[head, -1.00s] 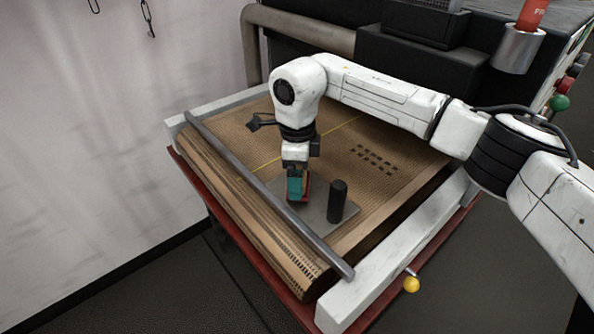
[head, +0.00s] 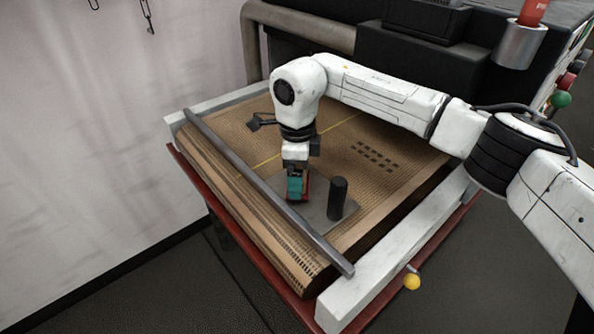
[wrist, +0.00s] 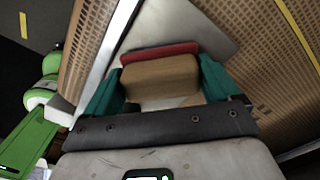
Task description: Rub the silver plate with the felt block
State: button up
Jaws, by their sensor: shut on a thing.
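The silver plate (head: 318,219) is a flat grey sheet lying on the brown mesh belt, and it also shows in the wrist view (wrist: 207,36). A dark upright cylinder (head: 338,198) stands at its right side. My gripper (head: 297,197) points down over the plate's left part, its teal fingers shut on the felt block. In the wrist view the felt block (wrist: 160,78) is tan with a red layer at its far side, between the two teal fingers. The block is at or very near the plate; its underside is hidden, so contact cannot be told.
A grey bar (head: 262,190) runs along the belt's front left edge. A white side rail (head: 400,247) bounds the right. The brown mesh belt (head: 345,135) is open behind the plate, with a yellow line and dark slots. A black housing (head: 405,60) stands at the back.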

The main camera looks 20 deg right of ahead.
jog(key=shift+f+b, duration=0.3)
jog(key=shift+f, duration=0.35)
jog(key=shift+s+a+r+p, duration=0.1)
jog(key=shift+a+p, duration=0.05)
jog(key=shift+a, duration=0.2)
jog(key=shift+s+a+r+p, duration=0.1)
jog(key=shift+a+p, duration=0.05)
jog(key=shift+a, duration=0.2)
jog(key=shift+s+a+f+p, duration=0.1)
jog(key=shift+s+a+p, duration=0.15)
jog(key=shift+a, duration=0.25)
jog(key=shift+s+a+p, duration=0.15)
jog(key=shift+s+a, duration=0.05)
jog(key=shift+a, duration=0.3)
jog(key=shift+w+d+r, duration=0.1)
jog(key=shift+w+d, duration=0.2)
jog(key=shift+d, duration=0.25)
jog(key=shift+w+d+r, duration=0.1)
jog(key=shift+w+d, duration=0.15)
jog(key=shift+d, duration=0.3)
jog(key=shift+d+r, duration=0.1)
jog(key=shift+w+d, duration=0.1)
